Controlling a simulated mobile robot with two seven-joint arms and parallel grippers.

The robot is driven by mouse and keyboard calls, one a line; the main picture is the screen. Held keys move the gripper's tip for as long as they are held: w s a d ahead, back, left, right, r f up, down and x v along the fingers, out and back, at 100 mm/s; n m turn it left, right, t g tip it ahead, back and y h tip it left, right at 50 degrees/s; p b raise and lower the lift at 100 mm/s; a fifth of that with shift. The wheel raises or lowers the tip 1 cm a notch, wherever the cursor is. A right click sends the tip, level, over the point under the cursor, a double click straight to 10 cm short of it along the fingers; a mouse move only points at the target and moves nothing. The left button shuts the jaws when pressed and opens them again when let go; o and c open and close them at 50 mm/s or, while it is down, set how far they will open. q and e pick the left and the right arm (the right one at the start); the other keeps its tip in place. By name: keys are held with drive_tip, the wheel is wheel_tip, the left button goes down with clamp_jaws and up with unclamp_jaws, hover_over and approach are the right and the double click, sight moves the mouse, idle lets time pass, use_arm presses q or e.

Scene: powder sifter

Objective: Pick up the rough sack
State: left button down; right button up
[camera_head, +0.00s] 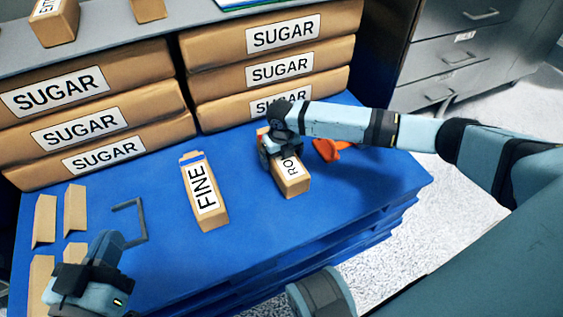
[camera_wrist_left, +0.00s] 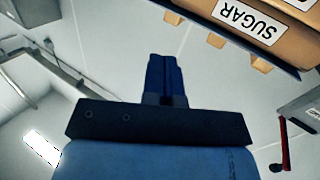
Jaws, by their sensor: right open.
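The rough sack (camera_head: 291,180) is a small tan upright-looking packet with a white label, of which only "RO" shows. It is on the blue table top, right of the middle in the head view. My right gripper (camera_head: 276,152) is at the sack's upper end and covers part of it and its label. Its jaws are open; whether the fingers touch the sack is hidden. My left gripper (camera_head: 106,246) is at the lower left of the head view, away from the sack. In the left wrist view its fingers (camera_wrist_left: 167,80) are together with nothing visible between them.
A tan packet labelled FINE (camera_head: 205,192) is left of the rough sack. An orange object (camera_head: 330,149) is close on its right, partly behind my right arm. Large SUGAR sacks (camera_head: 274,71) are stacked behind. Several small tan pieces (camera_head: 75,208) and a grey bracket (camera_head: 139,219) are at left.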

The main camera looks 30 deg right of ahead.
drive_tip(key=c, duration=1.3)
drive_tip(key=shift+r, duration=0.1)
drive_tip(key=shift+w+r, duration=0.1)
